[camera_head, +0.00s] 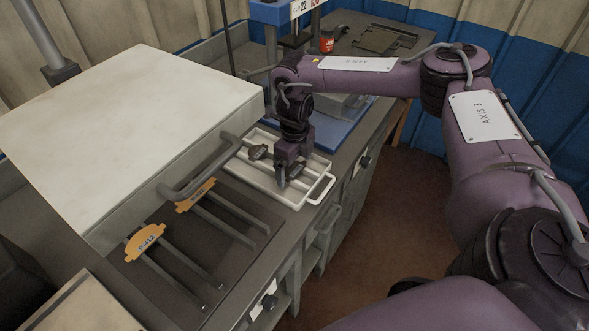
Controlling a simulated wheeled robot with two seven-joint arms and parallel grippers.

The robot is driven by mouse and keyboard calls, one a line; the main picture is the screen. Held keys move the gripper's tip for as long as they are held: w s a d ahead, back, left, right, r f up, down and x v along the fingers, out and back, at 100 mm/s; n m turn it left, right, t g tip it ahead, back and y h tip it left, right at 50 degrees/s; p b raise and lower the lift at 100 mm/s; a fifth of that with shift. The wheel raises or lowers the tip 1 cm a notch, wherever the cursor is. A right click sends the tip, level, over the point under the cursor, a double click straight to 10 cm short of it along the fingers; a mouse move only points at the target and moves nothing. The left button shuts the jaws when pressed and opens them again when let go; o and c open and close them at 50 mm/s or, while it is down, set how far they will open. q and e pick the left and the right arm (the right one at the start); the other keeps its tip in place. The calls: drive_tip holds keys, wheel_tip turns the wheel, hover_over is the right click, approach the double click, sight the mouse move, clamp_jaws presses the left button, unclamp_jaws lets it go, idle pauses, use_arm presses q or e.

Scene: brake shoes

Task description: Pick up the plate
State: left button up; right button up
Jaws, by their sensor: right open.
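My right gripper (287,178) points down over a white tray (315,192) with a handle at its right end; its jaws are apart. Inside the tray lie a small dark plate (257,152) to the left of the gripper and thin metal bars. Another dark piece (296,171) is right beside the fingers; I cannot tell whether they touch it. My left gripper is not in view.
A large pale box (125,120) with a bar handle (200,175) stands left of the tray. A blue machine (275,15) rises behind, with a red can (326,41) near it. A dark flat tray (385,40) lies at the back. Open floor lies right of the bench.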

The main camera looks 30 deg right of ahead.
drive_tip(key=c, duration=1)
drive_tip(key=shift+r, duration=0.1)
